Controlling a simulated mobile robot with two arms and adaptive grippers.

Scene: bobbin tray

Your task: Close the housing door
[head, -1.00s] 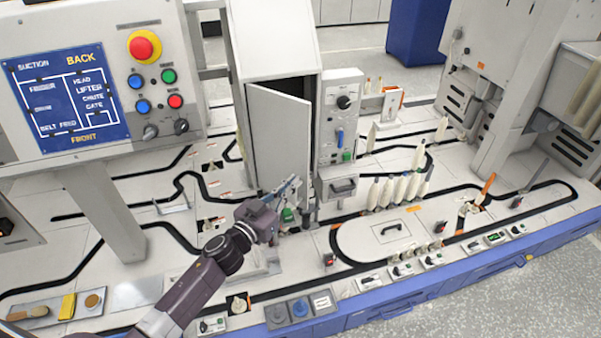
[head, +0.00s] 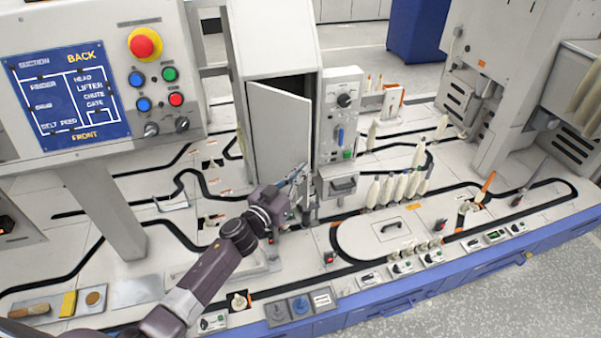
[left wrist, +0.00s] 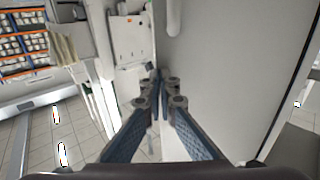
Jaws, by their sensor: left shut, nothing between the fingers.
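The housing (head: 275,45) is a tall light-grey cabinet in the middle of the head view. Its door (head: 278,130) stands ajar, with a dark gap at the top and along the right. My left gripper (head: 300,173) is in front of the door's lower right part, near its free edge. In the left wrist view the fingers (left wrist: 158,82) are together with nothing between them, and a large grey panel, apparently the door (left wrist: 235,65), fills the right side close by. I cannot tell whether the fingers touch it. My right gripper is not in view.
A control box (head: 341,115) with a knob and buttons stands right of the door. Several white bobbins (head: 400,188) stand on the deck (head: 382,238) further right. A button panel (head: 90,80) with a red emergency button (head: 145,45) is at the left.

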